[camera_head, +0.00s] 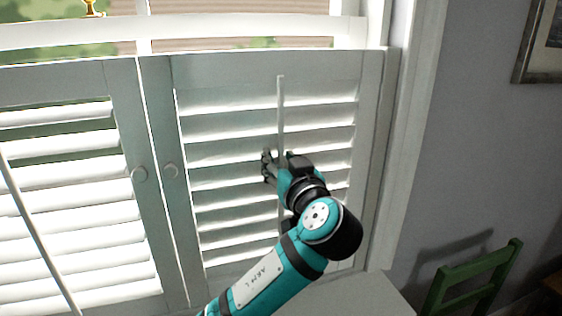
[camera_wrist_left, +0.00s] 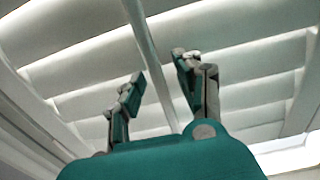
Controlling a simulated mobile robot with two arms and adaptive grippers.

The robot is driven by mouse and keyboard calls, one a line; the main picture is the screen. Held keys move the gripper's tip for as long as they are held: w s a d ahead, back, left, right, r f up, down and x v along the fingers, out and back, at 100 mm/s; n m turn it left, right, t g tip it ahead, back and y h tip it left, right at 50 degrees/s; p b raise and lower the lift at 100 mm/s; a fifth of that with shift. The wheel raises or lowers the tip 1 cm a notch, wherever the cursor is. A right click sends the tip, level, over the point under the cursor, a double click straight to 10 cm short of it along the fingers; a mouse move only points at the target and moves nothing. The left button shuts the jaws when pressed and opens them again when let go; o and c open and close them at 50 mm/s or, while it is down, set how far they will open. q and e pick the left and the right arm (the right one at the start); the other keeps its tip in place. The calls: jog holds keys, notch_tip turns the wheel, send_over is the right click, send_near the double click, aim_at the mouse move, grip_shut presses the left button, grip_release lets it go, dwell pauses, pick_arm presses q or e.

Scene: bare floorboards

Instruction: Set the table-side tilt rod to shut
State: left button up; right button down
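The right-hand shutter panel has a thin white vertical tilt rod (camera_head: 281,110) in front of its white slats (camera_head: 230,155). The slats are tilted, with bright bands between them. My left gripper (camera_head: 268,165) is at about mid-height of this rod; the gripper and arm hide part of the rod's lower length. In the left wrist view the gripper (camera_wrist_left: 160,78) is open, with its two fingers apart. The rod (camera_wrist_left: 146,50) runs between the fingers in that picture; I cannot tell whether either finger touches it. My right gripper is not in view.
A pale surface (camera_head: 360,297) lies below the right panel. A green chair (camera_head: 475,280) stands at lower right by the grey wall.

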pick_arm(q)
jog(key=shift+f, duration=0.1)
jog(key=v, duration=0.7)
jog(key=shift+s, duration=0.15)
